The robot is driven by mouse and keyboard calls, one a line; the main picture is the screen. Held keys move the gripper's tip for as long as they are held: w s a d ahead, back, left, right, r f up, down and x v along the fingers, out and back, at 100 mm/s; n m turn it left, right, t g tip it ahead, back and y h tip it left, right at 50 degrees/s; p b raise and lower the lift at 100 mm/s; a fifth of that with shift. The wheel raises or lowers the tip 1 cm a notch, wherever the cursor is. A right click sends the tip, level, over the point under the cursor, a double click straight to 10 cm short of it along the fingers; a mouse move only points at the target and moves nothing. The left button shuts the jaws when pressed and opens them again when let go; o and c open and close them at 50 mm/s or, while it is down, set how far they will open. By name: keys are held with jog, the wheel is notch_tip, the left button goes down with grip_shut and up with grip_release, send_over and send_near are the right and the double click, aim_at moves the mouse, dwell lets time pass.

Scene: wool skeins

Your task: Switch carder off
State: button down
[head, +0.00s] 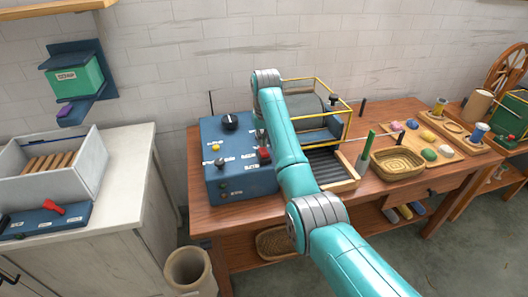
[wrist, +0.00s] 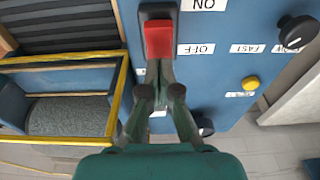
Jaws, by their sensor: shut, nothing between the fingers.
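The blue carder control box (head: 240,185) stands on the wooden table, beside the carder's yellow-framed drum (head: 310,108). A red switch (wrist: 158,40) sits in a dark housing on the blue panel in the wrist view; it also shows in the head view (head: 264,154). An ON label (wrist: 203,5) and an OFF label (wrist: 196,48) are beside it. I cannot tell which setting it is in. My gripper (wrist: 160,72) is shut and empty, its tips at the near edge of the red switch. I cannot tell whether they touch. My arm hides part of the box in the head view.
The panel also has a yellow button (wrist: 250,83) and a black knob (wrist: 297,32). A wicker basket (head: 397,163) and a green-topped stick (head: 366,150) stand right of the carder. A white cabinet with a grey box (head: 85,160) is at the left.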

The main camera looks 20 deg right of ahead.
aim_at(263, 149)
jog(key=shift+r, duration=2.7)
